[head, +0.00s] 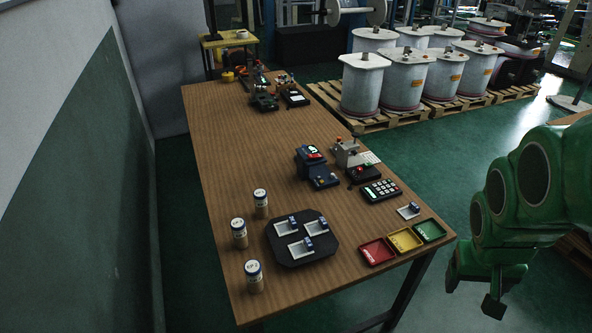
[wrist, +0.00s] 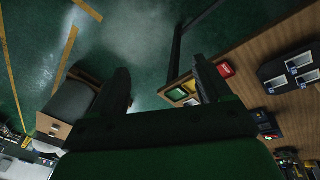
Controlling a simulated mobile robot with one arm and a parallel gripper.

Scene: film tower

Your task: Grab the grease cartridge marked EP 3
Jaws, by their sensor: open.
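Three cylindrical cartridges with white label tops stand upright on the left near part of the wooden table in the head view: a front one (head: 254,277), a middle one (head: 239,233) and a far one (head: 260,203). Their labels begin with EP, but the numbers are too small for me to tell surely which is EP 3. My gripper (head: 475,292) is open and empty, off the table's right side, well away from the cartridges. Its two dark fingers also show spread apart in the wrist view (wrist: 160,88), where I cannot make out any cartridge.
A black plate (head: 283,258) with several white-and-blue pieces lies right of the cartridges. Red (head: 377,252), yellow (head: 405,239) and green (head: 430,230) trays line the near right edge. Instruments and a keypad (head: 381,190) stand behind. A wall borders the left; spools on pallets (head: 362,84) stand behind right.

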